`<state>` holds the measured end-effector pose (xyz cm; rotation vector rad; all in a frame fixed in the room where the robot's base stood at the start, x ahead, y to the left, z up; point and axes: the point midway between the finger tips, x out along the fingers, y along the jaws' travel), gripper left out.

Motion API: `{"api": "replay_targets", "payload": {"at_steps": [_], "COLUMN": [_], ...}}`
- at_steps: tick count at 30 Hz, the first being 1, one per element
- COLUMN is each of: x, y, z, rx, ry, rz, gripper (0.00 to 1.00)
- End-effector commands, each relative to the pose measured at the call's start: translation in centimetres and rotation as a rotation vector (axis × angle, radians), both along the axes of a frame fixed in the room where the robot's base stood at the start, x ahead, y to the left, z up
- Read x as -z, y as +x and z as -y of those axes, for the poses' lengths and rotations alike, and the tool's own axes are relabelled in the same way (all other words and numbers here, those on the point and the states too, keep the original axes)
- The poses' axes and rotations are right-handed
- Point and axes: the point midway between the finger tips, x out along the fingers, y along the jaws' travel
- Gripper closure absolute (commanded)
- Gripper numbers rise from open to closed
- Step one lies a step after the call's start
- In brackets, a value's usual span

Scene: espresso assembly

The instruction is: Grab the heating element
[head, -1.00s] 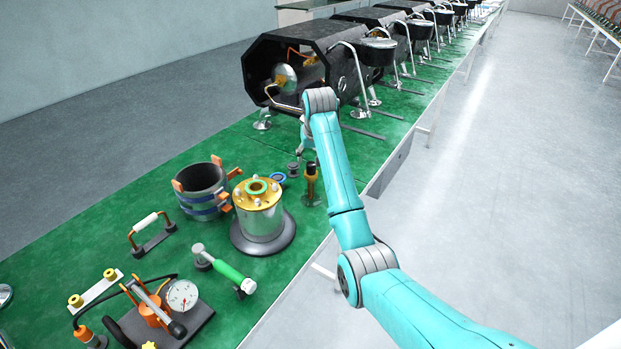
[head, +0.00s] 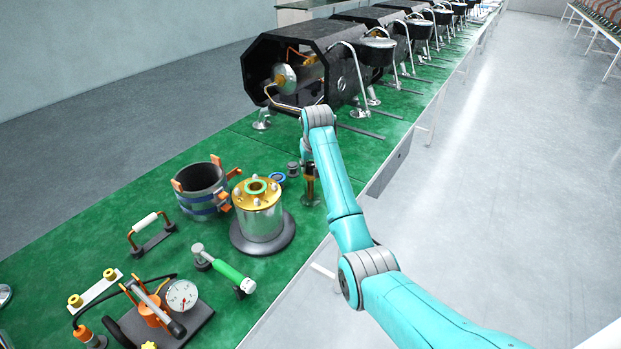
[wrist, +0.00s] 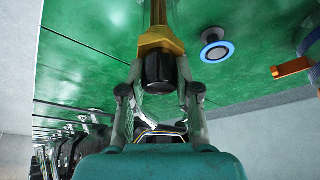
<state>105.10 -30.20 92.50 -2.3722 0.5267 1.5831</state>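A part with a black cap, a brass hex collar and a rod, which looks like the heating element (head: 310,192), stands upright on the green mat right of the brass-topped boiler. In the wrist view its black cap (wrist: 159,69) and brass collar face the camera. My gripper (wrist: 160,78) is open, with one finger on each side of the cap; I cannot tell whether the fingers touch it.
The boiler (head: 262,222) stands close on the left. A blue-rimmed ring (wrist: 216,51) and a small dark part (head: 293,169) lie nearby. A black cylinder with orange clamps (head: 203,187) is farther left. The octagonal machine housing (head: 290,68) stands behind.

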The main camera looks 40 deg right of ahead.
Motion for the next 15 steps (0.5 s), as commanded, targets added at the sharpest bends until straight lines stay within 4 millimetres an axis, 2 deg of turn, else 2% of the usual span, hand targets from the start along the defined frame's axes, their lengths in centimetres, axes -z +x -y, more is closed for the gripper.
{"api": "replay_targets", "payload": {"at_steps": [1,2,3,15], "x": [0.06,0.06,0.06,-0.12], "y": [-0.02,-0.02,-0.02,0.0], "z": [-0.01,-0.01,-0.01,0.0], "rx": [0.0,0.0,0.0,0.0], "ry": [0.0,0.0,0.0,0.0], "rz": [-0.001,-0.001,-0.001,0.0], "gripper": [0.91,0.99,1.0,1.0]}}
